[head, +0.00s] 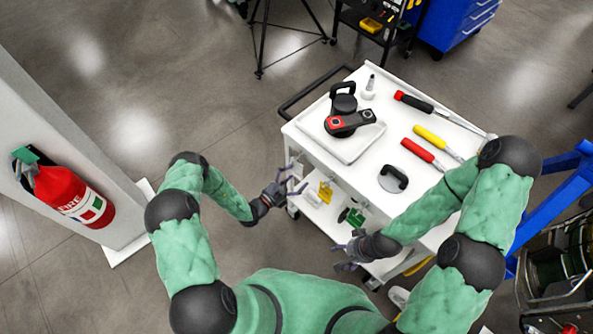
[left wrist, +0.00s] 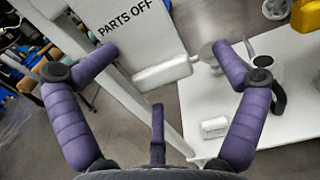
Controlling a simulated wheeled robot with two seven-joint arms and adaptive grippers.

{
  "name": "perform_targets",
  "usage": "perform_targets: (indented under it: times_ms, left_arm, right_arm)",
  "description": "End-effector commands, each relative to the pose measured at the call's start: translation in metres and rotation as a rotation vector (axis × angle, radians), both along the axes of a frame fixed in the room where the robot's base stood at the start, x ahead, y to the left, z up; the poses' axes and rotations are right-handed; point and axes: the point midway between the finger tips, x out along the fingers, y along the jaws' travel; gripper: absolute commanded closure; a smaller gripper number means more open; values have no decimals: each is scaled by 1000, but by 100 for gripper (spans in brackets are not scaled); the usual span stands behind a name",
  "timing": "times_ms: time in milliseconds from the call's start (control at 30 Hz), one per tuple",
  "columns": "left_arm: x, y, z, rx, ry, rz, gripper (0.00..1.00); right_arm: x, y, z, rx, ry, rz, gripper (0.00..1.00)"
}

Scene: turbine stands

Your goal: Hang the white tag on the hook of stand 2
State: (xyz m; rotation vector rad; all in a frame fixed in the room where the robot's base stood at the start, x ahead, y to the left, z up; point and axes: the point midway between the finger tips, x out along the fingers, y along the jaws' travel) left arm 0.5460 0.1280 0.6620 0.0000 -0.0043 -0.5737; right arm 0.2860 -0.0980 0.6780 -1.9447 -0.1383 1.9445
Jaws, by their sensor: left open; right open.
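A small white piece (head: 312,197), possibly the white tag, shows at the trolley's near side, left of a yellow tag (head: 325,192). A green piece (head: 352,217) is to their lower right. My left gripper (head: 293,187) is open and empty, just left of the white piece. My right gripper (head: 345,257) is open and empty near the trolley's lower front. I cannot make out a numbered stand or its hook.
The white trolley (head: 365,175) carries a tray (head: 345,148), a black-handled disc (head: 393,179) and several tools. A panel lettered "PARTS OFF" (left wrist: 130,30) is ahead in the left wrist view. A fire extinguisher (head: 72,195) hangs at left. Floor left of the trolley is clear.

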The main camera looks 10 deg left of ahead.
Motion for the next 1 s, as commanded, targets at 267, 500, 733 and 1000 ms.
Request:
perform_targets:
  times_ms: [267, 500, 733, 1000]
  left_arm:
    - [-1, -3, -2, 2, 6, -5, 20]
    - [-2, -4, -2, 2, 6, -7, 20]
    - [-2, -5, -2, 2, 6, -8, 11]
    - [-3, -7, -3, 2, 8, -11, 83]
  right_arm:
    - [0, 0, 0, 0, 0, 0, 33]
    - [0, 0, 0, 0, 0, 0, 33]
    - [0, 0, -1, 0, 0, 0, 33]
    - [0, 0, -1, 0, 0, 0, 33]
